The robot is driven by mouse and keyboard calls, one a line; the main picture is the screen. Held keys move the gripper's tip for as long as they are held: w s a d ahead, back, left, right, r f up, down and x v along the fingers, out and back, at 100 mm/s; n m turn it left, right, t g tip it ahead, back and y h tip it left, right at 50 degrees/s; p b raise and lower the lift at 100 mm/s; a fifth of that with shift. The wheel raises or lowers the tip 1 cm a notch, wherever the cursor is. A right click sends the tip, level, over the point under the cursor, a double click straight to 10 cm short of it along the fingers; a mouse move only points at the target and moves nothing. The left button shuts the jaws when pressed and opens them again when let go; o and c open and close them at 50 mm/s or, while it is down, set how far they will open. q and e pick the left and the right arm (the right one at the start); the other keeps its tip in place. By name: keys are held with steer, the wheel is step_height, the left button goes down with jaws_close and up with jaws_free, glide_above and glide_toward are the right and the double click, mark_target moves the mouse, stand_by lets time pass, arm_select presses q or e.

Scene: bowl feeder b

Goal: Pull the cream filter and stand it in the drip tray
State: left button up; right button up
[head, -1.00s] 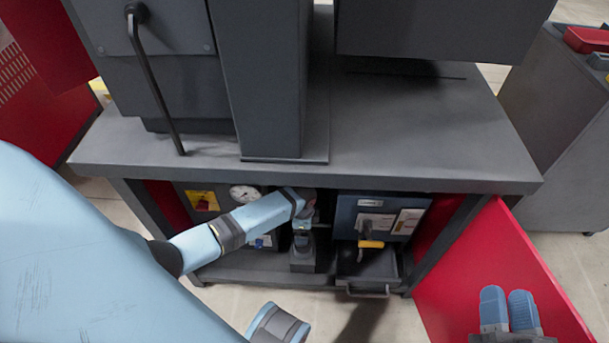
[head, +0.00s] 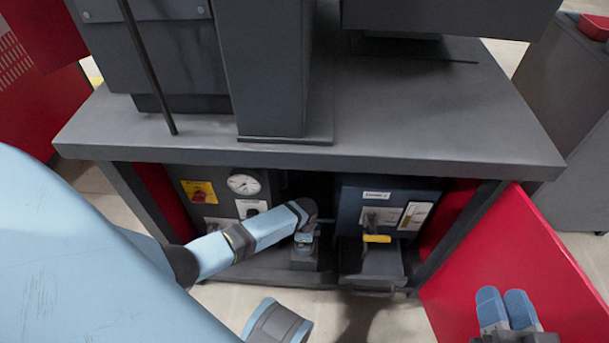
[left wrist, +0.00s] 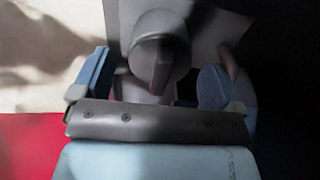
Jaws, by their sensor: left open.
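My left arm reaches under the bench. In the left wrist view my left gripper (left wrist: 157,66) is open, its blue fingers wide apart on either side of a grey round part (left wrist: 160,40) with a brownish flat piece at its front. I cannot tell whether the fingers touch it, and no cream colour shows clearly on it. In the head view a dark grey tray (head: 372,277), likely the drip tray, stands out below the blue panel, right of the left gripper.
The bench top (head: 430,110) overhangs the shelf. A blue panel (head: 384,190) with a yellow handle (head: 376,238) is above the tray. A gauge (head: 244,183) is at left. A red door (head: 510,265) stands open at right.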

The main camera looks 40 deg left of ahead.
arm_select(q)
steer(key=shift+r, duration=0.1)
steer(key=c, duration=1)
steer(key=shift+c, duration=0.2)
arm_select(e)
steer(key=shift+r, duration=0.1)
